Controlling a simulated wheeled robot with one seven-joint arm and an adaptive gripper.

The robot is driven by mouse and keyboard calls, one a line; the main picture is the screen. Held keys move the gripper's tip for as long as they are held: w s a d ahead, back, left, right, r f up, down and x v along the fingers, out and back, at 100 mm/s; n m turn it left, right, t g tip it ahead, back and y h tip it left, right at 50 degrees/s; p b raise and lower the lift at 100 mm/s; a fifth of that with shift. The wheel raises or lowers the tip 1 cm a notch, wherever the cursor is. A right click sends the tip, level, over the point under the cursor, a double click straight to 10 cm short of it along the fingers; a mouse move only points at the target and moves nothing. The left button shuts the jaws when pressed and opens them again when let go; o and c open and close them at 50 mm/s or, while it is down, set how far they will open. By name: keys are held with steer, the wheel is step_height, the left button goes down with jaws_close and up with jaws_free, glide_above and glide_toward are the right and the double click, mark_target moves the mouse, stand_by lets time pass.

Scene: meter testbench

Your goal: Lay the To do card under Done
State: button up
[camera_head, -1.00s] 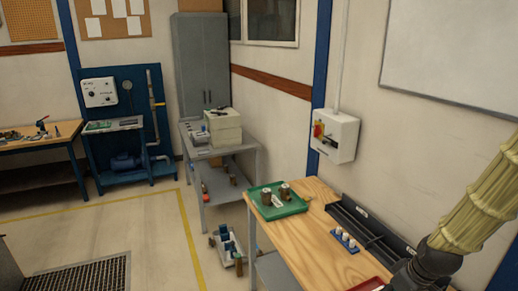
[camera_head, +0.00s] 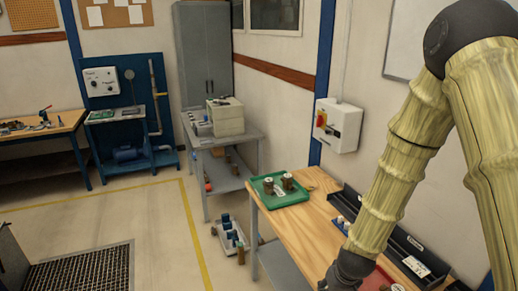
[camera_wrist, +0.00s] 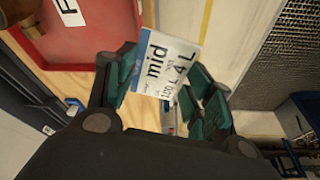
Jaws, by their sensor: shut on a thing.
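The card is tilted and raised above the wooden bench (camera_wrist: 98,88). I cannot read "To do" or "Done" anywhere in these frames. In the head view my arm comes down from the upper right, and the gripper's fingers are out of the picture at the bottom edge.
A red tray (camera_wrist: 85,40) with a white label lies beside the gripper. A long black rack (camera_head: 440,255) runs along the wall. A green tray (camera_head: 283,199) with brown cylinders stands at the bench's far end. Bare wood (camera_head: 285,228) lies in front of it.

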steer(key=a+f+m+b, duration=0.1)
steer(key=a+f+b, duration=0.3)
steer(key=f+b, duration=0.6)
steer(key=shift+s+a+f, duration=0.2)
steer(key=shift+s+f, duration=0.15)
steer(key=shift+f, duration=1.15)
